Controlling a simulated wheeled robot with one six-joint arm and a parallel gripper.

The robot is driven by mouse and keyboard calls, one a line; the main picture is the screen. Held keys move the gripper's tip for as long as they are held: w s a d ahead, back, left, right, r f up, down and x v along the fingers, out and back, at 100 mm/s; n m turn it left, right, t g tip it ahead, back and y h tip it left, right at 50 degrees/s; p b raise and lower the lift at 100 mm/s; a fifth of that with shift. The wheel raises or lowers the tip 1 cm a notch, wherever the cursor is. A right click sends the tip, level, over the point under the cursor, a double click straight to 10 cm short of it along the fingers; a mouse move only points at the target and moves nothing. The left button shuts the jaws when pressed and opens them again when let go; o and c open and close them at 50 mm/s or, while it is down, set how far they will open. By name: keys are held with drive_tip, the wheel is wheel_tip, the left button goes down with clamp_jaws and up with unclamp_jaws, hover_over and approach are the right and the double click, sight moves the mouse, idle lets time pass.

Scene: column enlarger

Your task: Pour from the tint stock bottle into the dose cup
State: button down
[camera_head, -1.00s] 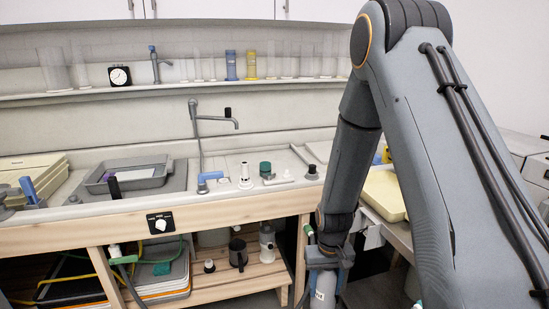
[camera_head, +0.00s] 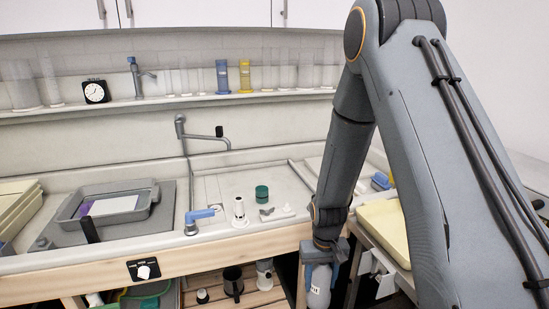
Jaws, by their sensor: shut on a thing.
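My gripper (camera_head: 321,262) is at the lower middle, in front of the bench's front edge and below its top. It is shut on a pale grey bottle with a small label, which I take for the tint stock bottle (camera_head: 318,290). The bottle hangs about upright, its top hidden by the gripper and its lower end near the frame's bottom edge. I cannot surely tell which thing is the dose cup. A small white upright vessel (camera_head: 239,212) stands on the bench near the front edge, left of my gripper, and may be it.
A dark green round object (camera_head: 262,194) and small pale pieces lie by the white vessel. A grey tray (camera_head: 108,204) lies further left. A dark jug (camera_head: 233,283) stands on the lower shelf. A cream tray (camera_head: 384,230) lies right.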

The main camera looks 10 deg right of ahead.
sight(324, 265)
drive_tip(key=r+p, duration=0.1)
drive_tip(key=s+r+p, duration=0.1)
drive_tip(key=r+p, duration=0.2)
drive_tip(key=r, duration=0.1)
drive_tip(key=shift+s+r, duration=0.2)
drive_tip(key=shift+s, duration=0.05)
drive_tip(key=w+a+r+n+t+h, duration=0.2)
drive_tip(key=w+r+n, duration=0.3)
drive_tip(key=w+n, duration=0.4)
drive_tip(key=w+a+r+n+t+h, duration=0.3)
drive_tip(key=w+r+n, duration=0.1)
drive_tip(key=w+n, duration=0.6)
drive_tip(key=w+a+r+n+t+h, duration=0.2)
drive_tip(key=w+r+n, duration=0.3)
drive_tip(key=w+n, duration=0.4)
drive_tip(key=shift+w+a+r+n+h, duration=0.3)
drive_tip(key=shift+w+a+n+h, duration=0.15)
drive_tip(key=shift+n+h, duration=0.4)
